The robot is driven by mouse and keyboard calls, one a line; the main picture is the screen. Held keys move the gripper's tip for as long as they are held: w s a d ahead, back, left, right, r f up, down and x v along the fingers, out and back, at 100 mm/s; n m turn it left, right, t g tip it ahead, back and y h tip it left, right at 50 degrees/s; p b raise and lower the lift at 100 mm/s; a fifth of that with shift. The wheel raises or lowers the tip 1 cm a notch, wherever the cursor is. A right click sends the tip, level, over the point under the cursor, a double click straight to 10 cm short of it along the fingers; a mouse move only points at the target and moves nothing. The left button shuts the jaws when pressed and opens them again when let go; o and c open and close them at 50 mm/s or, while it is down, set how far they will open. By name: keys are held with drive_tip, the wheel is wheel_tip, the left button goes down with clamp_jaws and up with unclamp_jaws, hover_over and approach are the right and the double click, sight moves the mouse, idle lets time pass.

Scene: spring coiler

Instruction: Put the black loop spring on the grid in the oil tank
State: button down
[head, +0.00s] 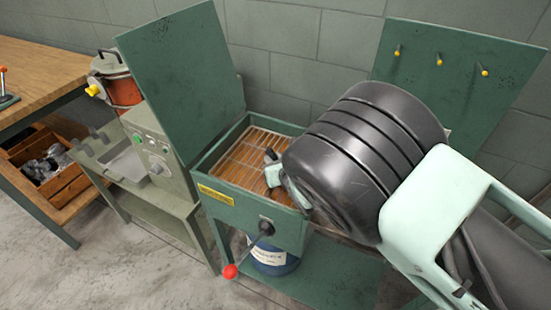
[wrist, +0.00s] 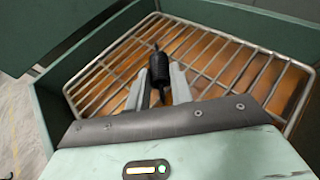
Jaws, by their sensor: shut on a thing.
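The black loop spring (wrist: 160,68) shows in the wrist view, held between the two fingers of my gripper (wrist: 157,88). One end loop points up in the picture and the other points down between the fingers. The wire grid (wrist: 215,55) lies inside the green oil tank (wrist: 53,105), over brownish oil. The spring is over the grid; I cannot tell whether it touches. In the head view my gripper (head: 272,172) reaches into the oil tank (head: 250,213) above the grid (head: 240,158), and the spring is hardly visible there behind my arm.
The tank's lid (head: 185,75) stands open on the left. A lever with a red knob (head: 231,271) sticks out at the front. A green panel with yellow-tipped pegs (head: 439,60) stands at the right. A grey machine (head: 150,150) and a wooden bench (head: 45,65) are to the left.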

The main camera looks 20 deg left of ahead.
drive_tip(key=shift+f, duration=0.35)
drive_tip(key=shift+f, duration=0.15)
drive_tip(key=c, duration=1.2)
unclamp_jaws()
drive_tip(key=shift+c, duration=0.2)
drive_tip(key=shift+r, duration=0.2)
drive_tip(key=b+v, duration=0.2)
drive_tip(key=v, duration=1)
drive_tip(key=shift+f, duration=0.15)
